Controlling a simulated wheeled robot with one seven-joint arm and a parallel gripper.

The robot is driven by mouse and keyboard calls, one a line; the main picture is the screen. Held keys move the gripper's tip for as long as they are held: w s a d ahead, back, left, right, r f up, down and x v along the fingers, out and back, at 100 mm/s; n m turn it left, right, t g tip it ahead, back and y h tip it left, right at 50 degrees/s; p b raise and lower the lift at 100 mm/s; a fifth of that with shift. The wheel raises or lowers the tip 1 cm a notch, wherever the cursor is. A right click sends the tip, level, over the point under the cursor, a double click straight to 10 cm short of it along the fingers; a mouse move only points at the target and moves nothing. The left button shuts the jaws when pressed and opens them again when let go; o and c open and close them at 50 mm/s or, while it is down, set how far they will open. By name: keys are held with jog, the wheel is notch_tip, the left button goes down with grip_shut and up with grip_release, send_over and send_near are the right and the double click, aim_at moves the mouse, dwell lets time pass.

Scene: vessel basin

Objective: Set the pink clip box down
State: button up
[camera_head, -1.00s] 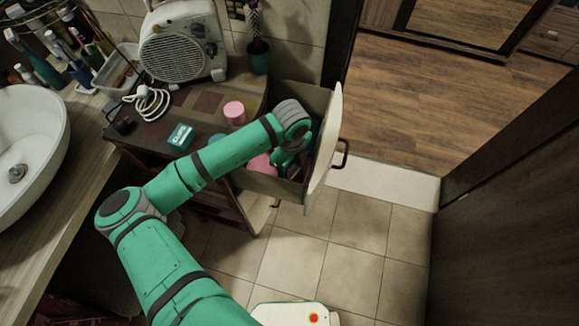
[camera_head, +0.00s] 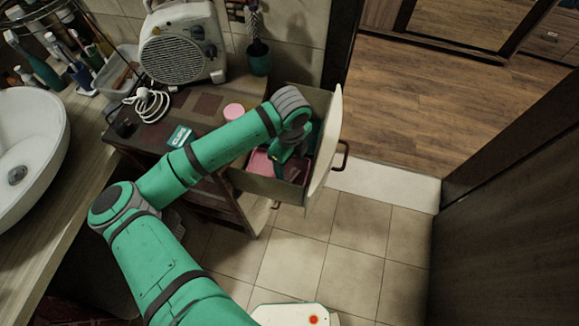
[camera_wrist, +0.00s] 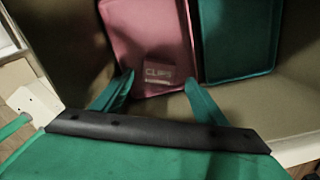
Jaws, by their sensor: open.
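The pink clip box (camera_wrist: 150,35), with a pale "CLIPS" label, lies inside the open drawer (camera_head: 268,188). In the head view a pink part of the box (camera_head: 259,166) shows to the left of my gripper (camera_head: 282,168). In the wrist view my gripper (camera_wrist: 160,84) is open, with one finger at each side of the labelled near end of the box. Nothing is clamped between the fingers. Whether a finger touches the box I cannot tell. The far end of the box is cut off by the frame.
A teal box (camera_wrist: 236,40) lies right beside the pink one in the drawer. Drawer walls stand close around my gripper. A teal clips box (camera_head: 180,136), a pink round container (camera_head: 234,112) and a heater (camera_head: 183,45) stand on the cabinet top.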

aim_at(290, 173)
notch_tip(290, 173, up, 8)
jog(key=shift+s+f, duration=0.2)
dwell(0.5)
